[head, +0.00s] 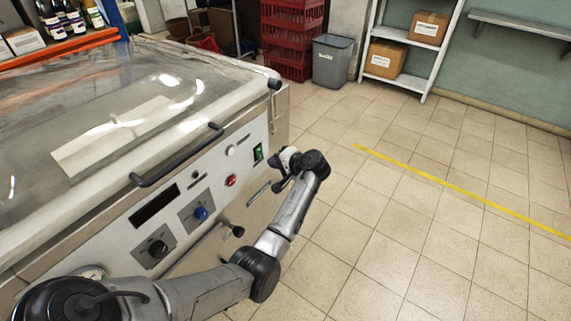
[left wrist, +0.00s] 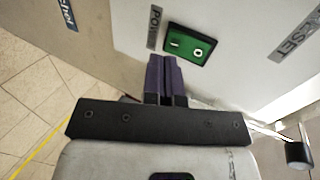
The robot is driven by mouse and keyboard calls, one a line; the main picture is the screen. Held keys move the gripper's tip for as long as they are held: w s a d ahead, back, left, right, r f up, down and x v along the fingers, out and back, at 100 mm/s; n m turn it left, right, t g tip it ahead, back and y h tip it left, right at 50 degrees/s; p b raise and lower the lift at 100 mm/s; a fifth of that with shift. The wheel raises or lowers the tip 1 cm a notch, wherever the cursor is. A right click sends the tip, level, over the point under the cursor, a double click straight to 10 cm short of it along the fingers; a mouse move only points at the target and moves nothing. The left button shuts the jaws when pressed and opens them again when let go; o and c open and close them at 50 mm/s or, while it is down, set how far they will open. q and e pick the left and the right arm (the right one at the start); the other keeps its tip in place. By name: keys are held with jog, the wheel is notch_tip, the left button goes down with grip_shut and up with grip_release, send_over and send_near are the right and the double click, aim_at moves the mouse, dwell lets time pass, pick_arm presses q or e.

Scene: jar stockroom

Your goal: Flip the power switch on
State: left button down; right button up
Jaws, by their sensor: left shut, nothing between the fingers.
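The green power switch (head: 258,154) is on the front panel of the machine (head: 215,165), near its right end. In the left wrist view the switch (left wrist: 189,46) shows a green rocker marked with a line and a "0", beside a label starting "PO". My left gripper (head: 279,169) is just in front of the panel, to the right of and slightly below the switch. In the left wrist view its fingers (left wrist: 166,75) are shut and empty, with their tips close below the switch. I cannot tell whether they touch it. My right gripper is not in view.
A grey bin (head: 331,62), red crates (head: 291,38) and a shelf (head: 404,82) stand behind. The tiled floor at right is clear.

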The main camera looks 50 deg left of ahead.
aim_at(260, 154)
pick_arm(q)
jog(key=shift+s+a+f, duration=0.1)
jog(key=shift+s+a, duration=0.15)
jog(key=shift+a, duration=0.55)
jog(key=shift+s+a+f, duration=0.1)
jog(key=shift+s+a, duration=0.15)
jog(key=shift+a, duration=0.55)
jog(key=shift+s+a+f+y, duration=0.15)
jog(key=shift+a+y, duration=0.15)
jog(key=shift+y, duration=0.2)
jog(key=shift+r+g+p, duration=0.3)
jog(key=shift+r+p, duration=0.4)
jog(key=shift+r, duration=0.2)
jog(key=shift+d, duration=0.1)
